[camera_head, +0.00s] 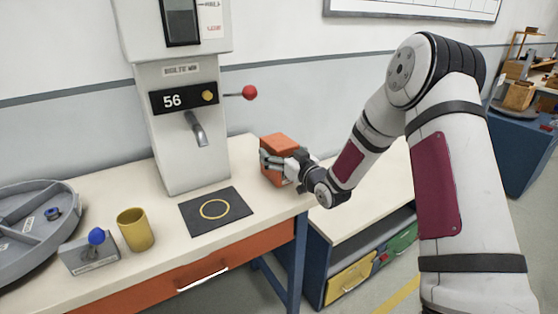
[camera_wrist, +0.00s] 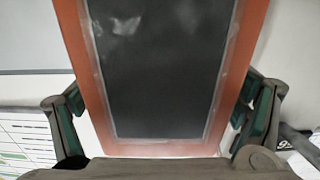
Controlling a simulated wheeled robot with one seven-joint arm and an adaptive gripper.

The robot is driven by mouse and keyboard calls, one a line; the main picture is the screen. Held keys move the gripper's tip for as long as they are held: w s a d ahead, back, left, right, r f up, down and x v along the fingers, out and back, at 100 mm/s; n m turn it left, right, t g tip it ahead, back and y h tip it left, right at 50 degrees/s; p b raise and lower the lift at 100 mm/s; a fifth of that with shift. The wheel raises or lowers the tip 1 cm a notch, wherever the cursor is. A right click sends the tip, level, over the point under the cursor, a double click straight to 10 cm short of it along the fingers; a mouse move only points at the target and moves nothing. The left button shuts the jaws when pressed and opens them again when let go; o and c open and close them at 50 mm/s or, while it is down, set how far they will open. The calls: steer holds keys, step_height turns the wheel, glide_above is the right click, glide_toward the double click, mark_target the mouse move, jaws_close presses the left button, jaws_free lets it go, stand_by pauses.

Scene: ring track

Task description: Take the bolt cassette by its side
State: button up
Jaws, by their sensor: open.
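The bolt cassette is an orange box (camera_head: 277,145) standing on the right end of the bench, right of the grey dispenser. My gripper (camera_head: 272,162) is at its side in the head view, with its fingers reaching along the box. In the wrist view the cassette (camera_wrist: 80,58) fills the middle, an orange frame around a dark window. My gripper's fingers (camera_wrist: 157,120) stand on both sides of it, open. A narrow gap seems to show by each finger pad; whether either touches is hard to tell.
The dispenser (camera_head: 187,130) shows 56 and has a red-knobbed lever (camera_head: 249,92). A dark mat (camera_head: 230,222) with a yellow ring, a yellow cup (camera_head: 136,230), a blue-knobbed block (camera_head: 90,256) and a grey round tray (camera_head: 25,202) are on the bench to the left.

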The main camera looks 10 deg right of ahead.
steer(key=shift+w+a, duration=0.1)
steer(key=shift+w, duration=0.25)
steer(key=shift+c, duration=0.6)
steer(key=c, duration=1.6)
steer(key=shift+r, duration=0.1)
steer(key=shift+c, duration=0.3)
